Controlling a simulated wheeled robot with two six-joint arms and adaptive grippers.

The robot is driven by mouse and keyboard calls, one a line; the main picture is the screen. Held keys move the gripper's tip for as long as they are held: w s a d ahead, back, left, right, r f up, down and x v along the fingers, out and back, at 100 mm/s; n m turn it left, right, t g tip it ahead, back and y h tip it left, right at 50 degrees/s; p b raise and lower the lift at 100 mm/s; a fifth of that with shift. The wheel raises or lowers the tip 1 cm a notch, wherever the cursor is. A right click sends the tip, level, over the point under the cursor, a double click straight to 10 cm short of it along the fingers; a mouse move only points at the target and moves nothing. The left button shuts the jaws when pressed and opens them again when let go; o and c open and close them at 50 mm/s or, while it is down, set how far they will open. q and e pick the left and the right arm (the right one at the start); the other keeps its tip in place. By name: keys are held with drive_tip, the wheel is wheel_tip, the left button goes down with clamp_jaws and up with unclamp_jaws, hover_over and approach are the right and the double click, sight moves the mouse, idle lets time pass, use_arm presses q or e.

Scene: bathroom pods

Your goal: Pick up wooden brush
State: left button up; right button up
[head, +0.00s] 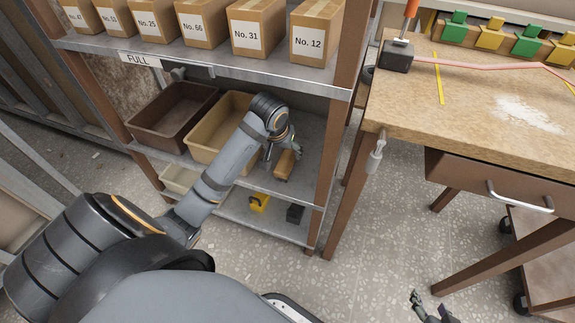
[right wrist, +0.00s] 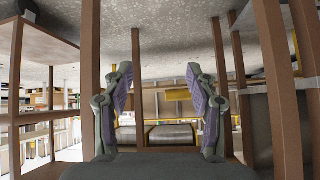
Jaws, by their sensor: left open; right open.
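A brown wooden piece, likely the wooden brush (head: 286,164), lies on the middle shelf, right of the tan bin. It is small in the head view, and its bristles cannot be made out. My left gripper (head: 275,150) is just above and beside it, open, its fingers partly hidden by my wrist; I cannot tell whether they touch it. My right gripper (head: 432,308) is at the bottom edge of the head view, over the floor. In the right wrist view its two fingers (right wrist: 160,105) are spread with nothing between them.
A brown bin (head: 172,112) and a tan bin (head: 212,150) share the middle shelf. Labelled cardboard boxes (head: 258,28) line the shelf above. A yellow item (head: 259,203) and a dark item (head: 295,213) sit below. A shelf post (head: 335,150) and workbench (head: 470,95) stand right.

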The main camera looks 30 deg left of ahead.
sight(286, 161)
use_arm(q)
drive_tip(key=shift+w+a+f, duration=0.1)
drive_tip(key=shift+w+f, duration=0.05)
drive_tip(key=shift+f, duration=0.4)
use_arm(e)
drive_tip(key=w+r+t, duration=0.2)
drive_tip(key=w+r, duration=0.2)
drive_tip(key=shift+d+r+t, duration=0.2)
drive_tip(key=shift+r+t, duration=0.1)
